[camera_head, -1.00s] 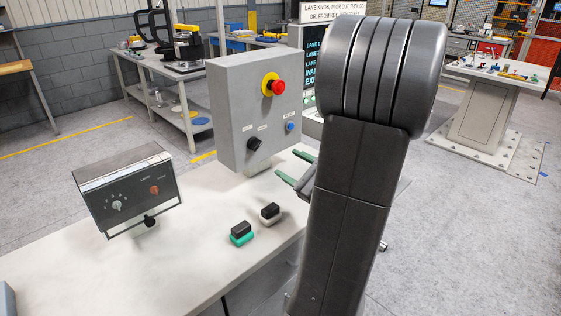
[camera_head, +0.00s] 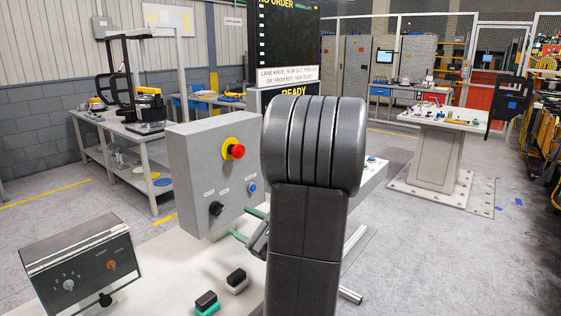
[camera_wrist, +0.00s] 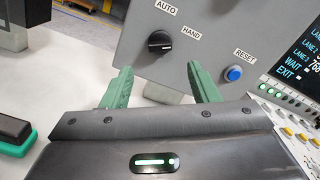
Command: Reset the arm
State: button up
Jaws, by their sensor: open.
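My gripper (camera_wrist: 160,88) is open in the wrist view, its two green fingers apart with nothing between them. It points at the lower part of a grey control box (camera_wrist: 215,30). The box carries a black selector knob (camera_wrist: 160,42) marked AUTO and HAND, and a blue RESET button (camera_wrist: 233,73). In the head view the gripper (camera_head: 250,228) shows as green fingers just below and in front of the grey box (camera_head: 185,150), partly hidden by my arm. A red emergency button (camera_head: 236,151) on a yellow ring is higher on the box.
A dark panel with knobs (camera_head: 85,265) stands on the white bench at the lower left. A black and green block (camera_head: 207,302) and a black and white block (camera_head: 236,281) lie on the bench. A display screen (camera_head: 290,40) stands behind. Open floor (camera_head: 430,270) lies to the right.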

aim_at(221, 211)
jog(key=p+x, duration=0.1)
jog(key=x, duration=0.7)
jog(key=shift+w+a, duration=0.25)
jog(key=shift+a, duration=0.05)
